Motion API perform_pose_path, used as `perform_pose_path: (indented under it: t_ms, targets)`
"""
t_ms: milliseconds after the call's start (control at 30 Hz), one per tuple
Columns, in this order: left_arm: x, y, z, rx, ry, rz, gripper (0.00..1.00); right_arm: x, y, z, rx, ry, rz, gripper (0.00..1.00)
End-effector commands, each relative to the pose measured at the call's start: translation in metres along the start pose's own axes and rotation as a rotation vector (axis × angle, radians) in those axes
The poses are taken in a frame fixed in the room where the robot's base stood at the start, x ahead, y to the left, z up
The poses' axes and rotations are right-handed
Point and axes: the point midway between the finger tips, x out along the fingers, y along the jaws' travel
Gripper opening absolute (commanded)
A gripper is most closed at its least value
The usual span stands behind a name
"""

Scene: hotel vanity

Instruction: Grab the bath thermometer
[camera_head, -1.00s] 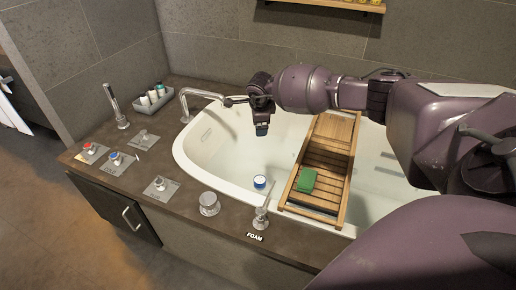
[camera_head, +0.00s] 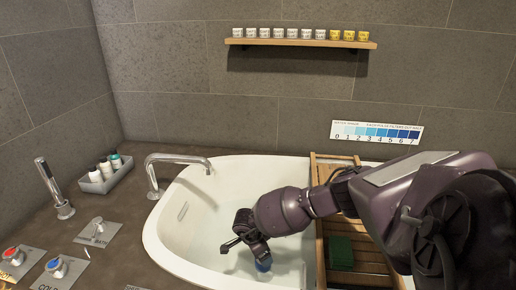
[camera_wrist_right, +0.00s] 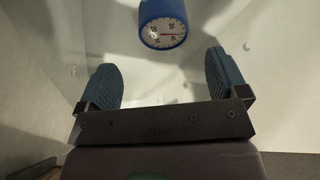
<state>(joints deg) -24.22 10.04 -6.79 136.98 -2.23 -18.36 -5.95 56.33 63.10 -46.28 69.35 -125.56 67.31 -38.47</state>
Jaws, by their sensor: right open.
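The bath thermometer (camera_wrist_right: 163,30) is a blue-rimmed round piece with a white dial and a red needle. In the right wrist view it is at the top centre, beyond the fingertips and clear of both fingers. My right gripper (camera_wrist_right: 160,66) is open and empty, its two blue pads set apart on either side below the thermometer. In the head view my right gripper (camera_head: 263,264) hangs low inside the bathtub (camera_head: 180,222). I cannot make out the thermometer separately there. My left gripper is not in view.
A wooden bath caddy (camera_head: 321,235) with a green item (camera_head: 340,252) spans the tub right of the gripper. A chrome spout (camera_head: 153,178) stands at the tub's left rim. A bottle tray (camera_head: 106,178) and tap controls (camera_head: 58,268) are on the left counter.

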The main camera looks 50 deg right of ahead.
Motion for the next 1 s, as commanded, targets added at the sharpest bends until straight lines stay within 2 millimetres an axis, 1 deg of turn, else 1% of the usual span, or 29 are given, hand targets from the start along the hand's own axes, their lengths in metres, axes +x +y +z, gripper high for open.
perform_pose_path:
  t_ms: [33,100,200,367,600,700,800,1000]
  targets:
    - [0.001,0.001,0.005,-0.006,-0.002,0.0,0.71,0.015,0.003,0.0,-0.001,0.005,0.009,0.92]
    - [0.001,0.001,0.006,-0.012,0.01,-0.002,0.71,0.024,0.003,0.001,-0.001,0.004,0.008,0.92]
    - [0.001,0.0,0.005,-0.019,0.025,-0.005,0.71,0.031,0.002,0.001,0.0,0.002,0.006,0.92]
    - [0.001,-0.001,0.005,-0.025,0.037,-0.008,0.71,0.037,0.001,0.001,0.0,0.001,0.004,0.92]
    - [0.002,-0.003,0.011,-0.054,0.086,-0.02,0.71,0.072,-0.002,0.005,0.0,0.004,0.011,0.92]
    - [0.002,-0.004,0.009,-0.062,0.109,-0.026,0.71,0.081,-0.002,0.005,-0.001,0.003,0.008,0.92]
    - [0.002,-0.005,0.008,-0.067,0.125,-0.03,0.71,0.085,-0.004,0.004,0.0,0.002,0.004,0.92]
    - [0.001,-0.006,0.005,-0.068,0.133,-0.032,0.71,0.084,-0.006,0.004,0.001,-0.001,0.0,0.92]
